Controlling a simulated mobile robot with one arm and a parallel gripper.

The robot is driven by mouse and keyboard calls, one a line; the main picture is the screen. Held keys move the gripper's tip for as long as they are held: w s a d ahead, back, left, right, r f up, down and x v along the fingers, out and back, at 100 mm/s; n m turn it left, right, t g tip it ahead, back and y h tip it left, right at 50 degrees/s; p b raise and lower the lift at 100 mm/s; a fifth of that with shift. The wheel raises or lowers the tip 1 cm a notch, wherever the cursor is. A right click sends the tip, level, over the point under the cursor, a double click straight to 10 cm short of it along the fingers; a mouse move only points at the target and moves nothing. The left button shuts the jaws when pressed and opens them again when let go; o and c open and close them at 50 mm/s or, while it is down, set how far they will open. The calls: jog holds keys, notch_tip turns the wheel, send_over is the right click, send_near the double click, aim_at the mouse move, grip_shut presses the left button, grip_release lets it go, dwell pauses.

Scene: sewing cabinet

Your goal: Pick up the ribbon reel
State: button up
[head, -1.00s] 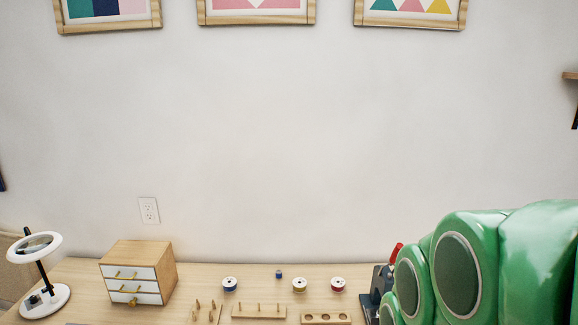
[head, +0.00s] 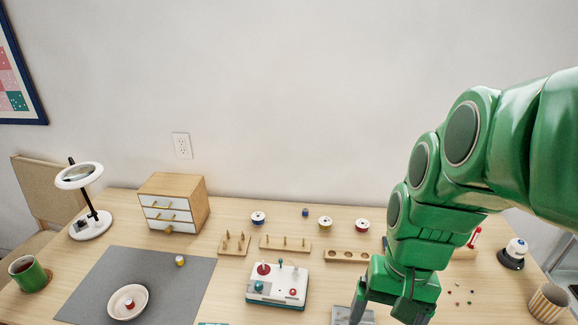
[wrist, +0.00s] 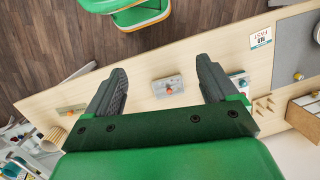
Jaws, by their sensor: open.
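Three white-flanged reels stand in a row near the back of the table in the head view: a blue one (head: 258,218), a yellowish one (head: 325,223) and a red one (head: 362,224). I cannot tell which is the ribbon reel. None shows clearly in the wrist view. My gripper (wrist: 160,80) is open and empty, its two dark fingers wide apart, pointing down above the table. In the head view it is at the front right, nearer than the reels and apart from them. A grey tray (wrist: 168,86) with a small orange item shows between the fingers, below.
Wooden peg stands (head: 285,243) and a holed block (head: 347,255) stand in front of the reels. A white button box (head: 277,285) is left of my gripper. A small drawer cabinet (head: 172,203), lamp (head: 90,222) and grey mat (head: 185,297) are further left.

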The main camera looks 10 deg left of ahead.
jog(key=w+a+f+m+y, duration=0.2)
jog(key=w+a, duration=0.3)
jog(key=w, duration=0.6)
jog(key=w+a+f+m+y, duration=0.1)
jog(key=w+a+m+y, duration=0.3)
jog(key=w, duration=0.6)
jog(key=w+a+f+m, duration=0.1)
jog(key=w+a+f, duration=0.1)
jog(key=w+a, duration=0.65)
jog(key=w+a+f+m+y, duration=0.15)
jog(key=w+f, duration=0.25)
jog(key=w, duration=0.4)
jog(key=w+a+f+m+y, duration=0.1)
jog(key=w+a+f+m, duration=0.15)
jog(key=w+f, duration=0.4)
jog(key=m+t+y, duration=0.2)
jog(key=m+y, duration=0.2)
jog(key=m, duration=0.1)
send_near(256, 217)
jog(key=shift+w+h+x, duration=0.1)
jog(key=shift+h+x, duration=0.05)
jog(key=shift+x, duration=0.75)
jog(key=shift+w+h+x, duration=0.1)
jog(key=shift+w+x, duration=0.05)
jog(key=shift+x, duration=2.95)
jog(key=shift+w+d, duration=0.1)
jog(key=c, duration=1.1)
jog(key=shift+c, duration=0.2)
